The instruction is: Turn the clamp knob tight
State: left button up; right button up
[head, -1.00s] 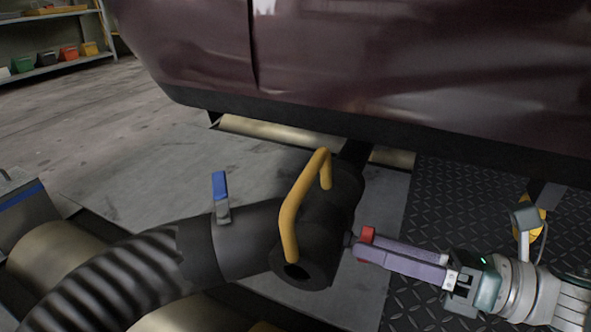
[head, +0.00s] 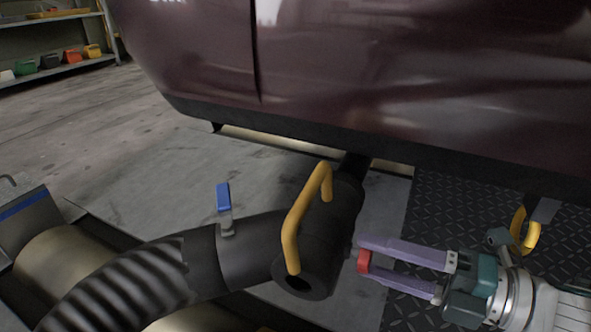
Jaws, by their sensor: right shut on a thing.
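The red clamp knob (head: 364,261) sits at the right side of the black exhaust nozzle (head: 328,238). My right gripper (head: 366,260) comes in from the right with two purple fingers, one above and one below the knob, shut on it. Part of the knob is hidden by the fingers. The nozzle has a yellow bar handle (head: 292,225) on top and an open round port at its front. It meets a dark pipe under the car. My left gripper is not in view.
A ribbed black hose (head: 120,288) runs from the nozzle to the lower left, with a blue lever (head: 223,197) on its collar. The maroon car (head: 390,70) overhangs the back. Metal rollers (head: 55,258) lie at left. A tread-plate floor (head: 450,215) is at right.

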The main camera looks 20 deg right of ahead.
jog(key=m+p, duration=0.1)
jog(key=m, duration=0.4)
jog(key=shift+r, duration=0.1)
jog(key=shift+m+g, duration=0.3)
jog(key=shift+m, duration=2.1)
jog(key=o, duration=1.4)
jog(key=p+v, duration=0.2)
jog(key=v, duration=0.8)
